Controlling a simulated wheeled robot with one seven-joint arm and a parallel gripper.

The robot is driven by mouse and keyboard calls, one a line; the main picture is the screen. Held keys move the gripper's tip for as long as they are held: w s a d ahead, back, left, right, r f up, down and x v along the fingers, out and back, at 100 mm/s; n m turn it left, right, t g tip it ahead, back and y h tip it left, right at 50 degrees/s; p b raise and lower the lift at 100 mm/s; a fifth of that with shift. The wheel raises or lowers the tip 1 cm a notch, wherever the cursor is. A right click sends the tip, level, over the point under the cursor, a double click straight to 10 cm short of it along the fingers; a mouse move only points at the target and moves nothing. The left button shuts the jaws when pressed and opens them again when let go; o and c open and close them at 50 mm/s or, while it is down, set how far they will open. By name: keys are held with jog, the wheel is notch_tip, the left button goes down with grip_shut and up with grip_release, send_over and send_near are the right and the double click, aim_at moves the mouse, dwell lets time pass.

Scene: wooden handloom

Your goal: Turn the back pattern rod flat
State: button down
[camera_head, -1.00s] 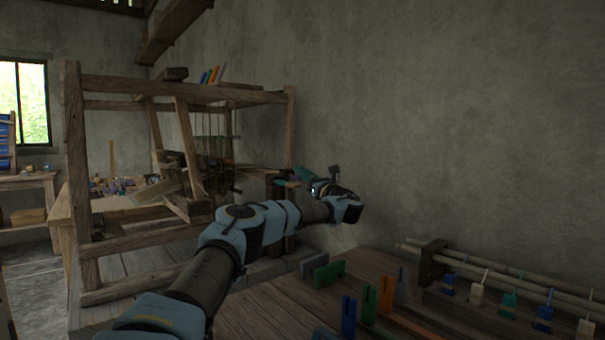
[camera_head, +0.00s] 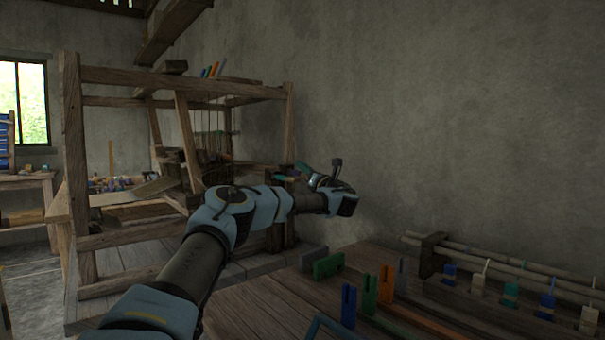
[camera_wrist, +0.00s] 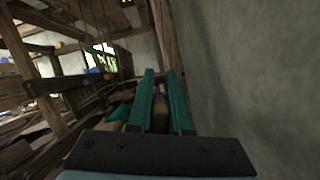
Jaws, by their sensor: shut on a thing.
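My gripper (camera_head: 292,174) is at the right rear side of the wooden handloom (camera_head: 185,90), beside its back right post. In the wrist view, the two teal fingers of my gripper (camera_wrist: 160,78) are close together around a narrow brown piece (camera_wrist: 160,112). This looks like the end of the back pattern rod. Most of the rod is hidden by the fingers and the loom frame, so I cannot tell whether it lies flat or tilted. The fingers are too small in the head view to show the grip.
The plastered wall (camera_head: 440,110) runs close along the right of my gripper. A wooden table (camera_head: 270,305) in front carries coloured upright pieces (camera_head: 387,285) and a rack of rods (camera_head: 490,265). A workbench (camera_head: 28,183) stands at the far left by the window.

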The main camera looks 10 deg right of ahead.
jog(key=shift+w+d+f+m+g+h+p, duration=0.2)
jog(key=shift+f+m+g+h+p, duration=0.55)
jog(key=shift+m, duration=2.1)
jog(key=shift+w+d+m+g+h+p, duration=0.1)
jog(key=shift+d+m+g+h+p, duration=0.25)
jog(key=shift+m+h+p, duration=1.7)
jog(key=shift+w+d+f+m+g+h+p, duration=0.1)
jog(key=shift+d+f+m+g, duration=0.25)
jog(key=shift+m, duration=3.35)
jog(key=shift+a+f, duration=0.1)
jog(key=c, duration=0.8)
grip_release()
jog(key=shift+c, duration=0.2)
jog(key=shift+s, duration=0.1)
jog(key=s+b, duration=0.2)
jog(key=s, duration=0.8)
jog(key=shift+s+d, duration=0.25)
jog(key=shift+s, duration=0.1)
